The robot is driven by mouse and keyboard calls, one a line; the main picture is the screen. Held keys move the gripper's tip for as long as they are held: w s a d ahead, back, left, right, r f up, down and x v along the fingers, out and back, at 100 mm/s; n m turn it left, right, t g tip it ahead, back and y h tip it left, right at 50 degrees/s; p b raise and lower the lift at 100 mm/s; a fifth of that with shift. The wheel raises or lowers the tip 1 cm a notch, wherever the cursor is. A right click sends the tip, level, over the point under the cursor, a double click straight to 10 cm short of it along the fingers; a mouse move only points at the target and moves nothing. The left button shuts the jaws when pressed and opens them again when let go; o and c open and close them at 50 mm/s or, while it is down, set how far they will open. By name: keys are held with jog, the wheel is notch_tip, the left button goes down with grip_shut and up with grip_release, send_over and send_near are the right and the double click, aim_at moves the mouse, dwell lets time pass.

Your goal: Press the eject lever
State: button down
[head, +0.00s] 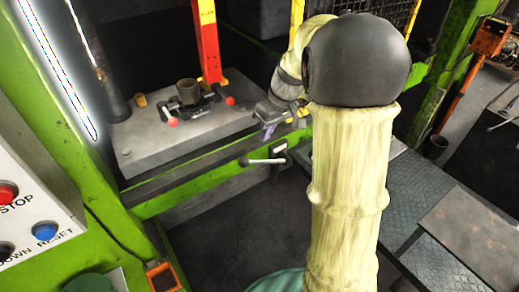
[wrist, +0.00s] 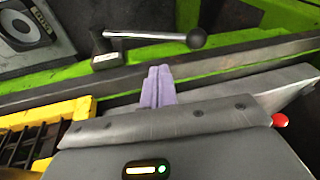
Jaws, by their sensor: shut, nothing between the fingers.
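The eject lever (head: 265,161) is a light metal rod with a dark ball knob, lying about level at the front of the green press frame. It also shows in the wrist view (wrist: 150,36), its knob at the right end and its pivot bracket at the left. Its label is too small to read. My gripper (head: 268,131) has purple fingers pressed together, with nothing between them. In the wrist view the fingertips (wrist: 159,68) lie below the lever rod in the picture, with a visible gap. In the head view they are just above the lever.
The grey press bed (head: 150,150) behind carries a dark cup (head: 189,91) and two red-knobbed handles (head: 172,122). A dark rail (head: 190,178) and green beam (head: 180,194) run along its front. A control panel (head: 25,215) stands at left, a grey table (head: 470,235) at right.

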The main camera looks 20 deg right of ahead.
aim_at(260, 161)
jog(key=f, duration=0.1)
jog(key=a+f, duration=0.1)
jog(key=f, duration=0.1)
jog(key=a+f+p, duration=0.1)
jog(key=f, duration=0.1)
jog(key=shift+s, duration=0.3)
jog(key=shift+s+a+f, duration=0.15)
jog(key=shift+s+f, duration=0.1)
jog(key=shift+f, duration=0.2)
